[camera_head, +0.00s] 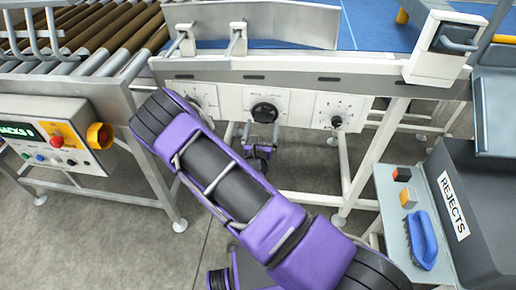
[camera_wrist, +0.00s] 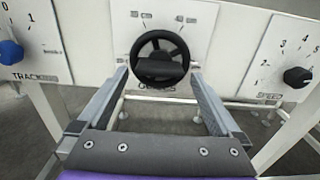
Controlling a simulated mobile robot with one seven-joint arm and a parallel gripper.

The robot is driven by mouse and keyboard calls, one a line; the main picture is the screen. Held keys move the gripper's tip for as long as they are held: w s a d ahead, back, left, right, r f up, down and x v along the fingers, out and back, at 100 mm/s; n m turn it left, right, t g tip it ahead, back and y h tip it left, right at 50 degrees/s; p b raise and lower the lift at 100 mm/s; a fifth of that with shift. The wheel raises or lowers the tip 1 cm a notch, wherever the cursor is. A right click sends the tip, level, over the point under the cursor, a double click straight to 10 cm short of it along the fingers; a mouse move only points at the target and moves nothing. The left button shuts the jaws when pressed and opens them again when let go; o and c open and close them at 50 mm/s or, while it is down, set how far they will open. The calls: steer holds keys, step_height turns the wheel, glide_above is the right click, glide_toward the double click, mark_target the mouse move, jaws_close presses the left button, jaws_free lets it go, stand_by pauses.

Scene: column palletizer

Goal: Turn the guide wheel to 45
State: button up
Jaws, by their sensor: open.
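The guide wheel (camera_wrist: 160,47) is a black round handwheel with a thick middle bar, on a white dial plate (camera_wrist: 196,17) in the wrist view. The plate's label is partly hidden; marks along the top are too small to read surely. In the head view the wheel (camera_head: 265,112) sits in the middle panel of the machine front. My gripper (camera_wrist: 159,75) is open, its two grey fingers pointing at the wheel, one on each side of its lower part. I cannot tell whether they touch it. In the head view my purple arm partly hides the left dial.
A blue knob marked TRACK (camera_wrist: 11,52) is left of the wheel and a black SPEED knob (camera_wrist: 297,77) right of it. In the head view, a control box (camera_head: 62,140) stands left, and a REJECTS bin (camera_head: 470,200) and a shelf with a blue brush (camera_head: 421,240) stand right.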

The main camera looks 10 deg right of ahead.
steer(key=v, duration=1.5)
steer(key=shift+s, duration=0.2)
